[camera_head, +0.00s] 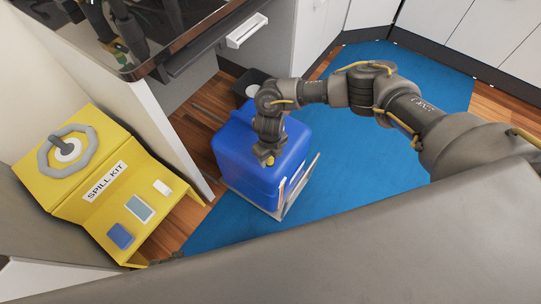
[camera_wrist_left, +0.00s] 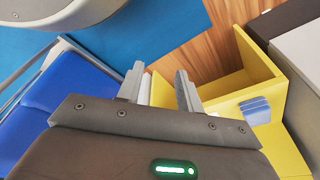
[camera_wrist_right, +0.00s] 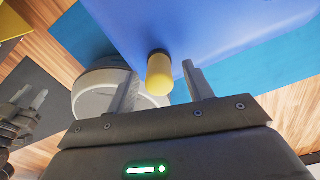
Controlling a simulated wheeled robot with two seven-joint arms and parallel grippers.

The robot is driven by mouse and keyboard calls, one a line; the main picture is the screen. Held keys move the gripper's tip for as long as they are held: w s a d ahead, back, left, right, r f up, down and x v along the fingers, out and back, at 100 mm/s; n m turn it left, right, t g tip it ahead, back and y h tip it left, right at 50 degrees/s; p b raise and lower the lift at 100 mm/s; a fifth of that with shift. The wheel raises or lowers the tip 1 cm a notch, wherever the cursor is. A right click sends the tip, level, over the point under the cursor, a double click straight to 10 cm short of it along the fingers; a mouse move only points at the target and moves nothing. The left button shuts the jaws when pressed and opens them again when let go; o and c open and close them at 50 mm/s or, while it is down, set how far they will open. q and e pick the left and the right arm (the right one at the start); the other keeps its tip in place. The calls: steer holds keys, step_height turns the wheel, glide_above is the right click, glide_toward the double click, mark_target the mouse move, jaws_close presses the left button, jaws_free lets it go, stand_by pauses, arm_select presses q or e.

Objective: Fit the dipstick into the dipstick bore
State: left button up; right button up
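A short yellow cylinder (camera_wrist_right: 160,75) with a dark collar shows in the right wrist view against the side of the blue drum (camera_wrist_right: 190,25). I cannot tell whether it is the dipstick's handle. My right gripper (camera_head: 268,148) is over the near upper part of the blue drum (camera_head: 237,153) in the head view. Its fingers are apart, one on each side of the yellow cylinder in the picture, with no visible contact. The dipstick bore cannot be made out. My left gripper (camera_wrist_left: 160,88) is open and empty, with its fingers pointing toward the yellow box.
The drum stands on a low metal-edged carrier (camera_head: 278,213) on the blue mat (camera_head: 220,232). A yellow spill kit (camera_head: 90,180) stands at the left and also shows in the left wrist view (camera_wrist_left: 283,140). A dark bench (camera_head: 170,45) juts in above left. Open mat lies right of the drum.

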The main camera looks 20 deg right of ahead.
arm_select(q)
steer(key=shift+s+f, duration=0.1)
arm_select(e)
steer(key=shift+r, duration=0.6)
step_height(320, 180, up, 10)
steer(key=shift+f+p, duration=0.15)
steer(key=shift+p, duration=0.55)
arm_select(q)
steer(key=s+f, duration=0.1)
steer(key=f, duration=0.1)
steer(key=s+a+f, duration=0.1)
steer(key=shift+s+a+f, duration=0.1)
steer(key=shift+s+f, duration=0.05)
steer(key=shift+f, duration=0.25)
arm_select(e)
steer(key=shift+a, duration=0.1)
